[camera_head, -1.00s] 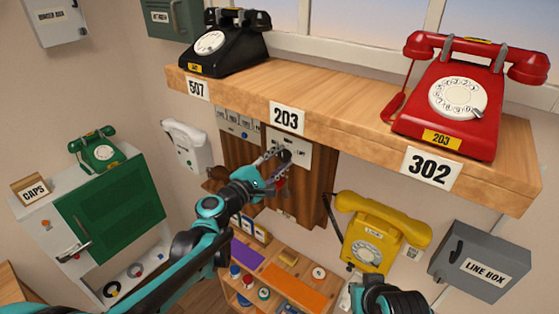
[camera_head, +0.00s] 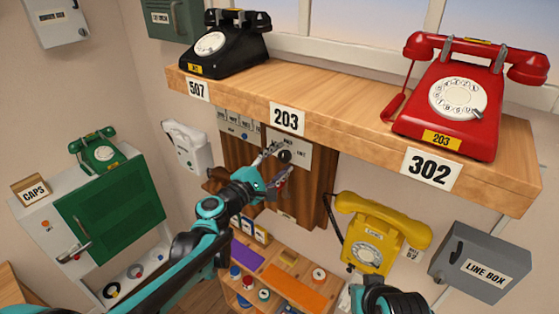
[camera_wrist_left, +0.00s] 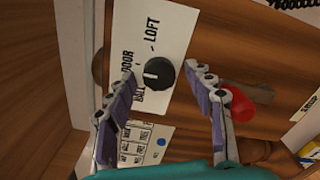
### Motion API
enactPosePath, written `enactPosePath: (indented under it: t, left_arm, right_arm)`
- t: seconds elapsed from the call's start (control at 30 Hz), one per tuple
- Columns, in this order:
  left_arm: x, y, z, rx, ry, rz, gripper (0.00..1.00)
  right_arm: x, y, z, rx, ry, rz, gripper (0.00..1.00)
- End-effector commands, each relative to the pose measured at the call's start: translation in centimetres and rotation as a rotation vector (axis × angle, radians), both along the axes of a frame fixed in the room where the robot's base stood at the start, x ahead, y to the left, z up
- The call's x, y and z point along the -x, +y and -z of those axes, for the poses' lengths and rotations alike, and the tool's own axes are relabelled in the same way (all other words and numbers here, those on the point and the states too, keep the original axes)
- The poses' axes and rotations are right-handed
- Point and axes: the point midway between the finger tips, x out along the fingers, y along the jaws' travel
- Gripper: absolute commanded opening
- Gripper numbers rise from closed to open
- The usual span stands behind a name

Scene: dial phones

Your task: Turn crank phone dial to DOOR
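The wooden crank phone (camera_head: 312,190) hangs on the wall under the shelf. Its white plate bears a black dial knob (camera_head: 284,156). In the left wrist view the knob (camera_wrist_left: 160,74) has a white mark on the side toward DOOR and BELL; which word it points to I cannot tell. DOOR and BELL stand to its left, LOFT above right. My left gripper (camera_head: 279,163) is open in front of the plate. In the wrist view its fingers (camera_wrist_left: 166,92) stand apart on either side of the knob, with gaps. No right fingers show, only part of my right arm at the bottom.
The shelf (camera_head: 350,112) with black (camera_head: 225,43) and red (camera_head: 455,95) phones overhangs the crank phone. A yellow phone (camera_head: 372,240) and line box (camera_head: 480,262) are at the right. A red part (camera_wrist_left: 240,105) sits just right of the right finger.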

Motion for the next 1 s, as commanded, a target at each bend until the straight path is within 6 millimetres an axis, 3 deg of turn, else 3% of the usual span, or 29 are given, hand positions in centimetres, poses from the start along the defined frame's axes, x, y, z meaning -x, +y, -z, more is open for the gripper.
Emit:
enactPosePath:
  t: [0.27, 0.7, 1.0]
  left_arm:
    - [0.5, 0.4, 0.0, 0.001, 0.001, -0.002, 0.53]
    - [7.5, 5.6, 0.0, 0.0, 0.0, -0.004, 0.53]
    - [9.7, 7.1, 0.0, 0.0, 0.0, -0.001, 0.53]
  right_arm:
    - [0.0, 0.0, 0.0, 0.0, 0.0, 0.0, 0.0]
    - [0.0, 0.0, 0.0, 0.0, 0.0, 0.0, 0.0]
    - [0.0, 0.0, 0.0, 0.0, 0.0, 0.0, 0.0]
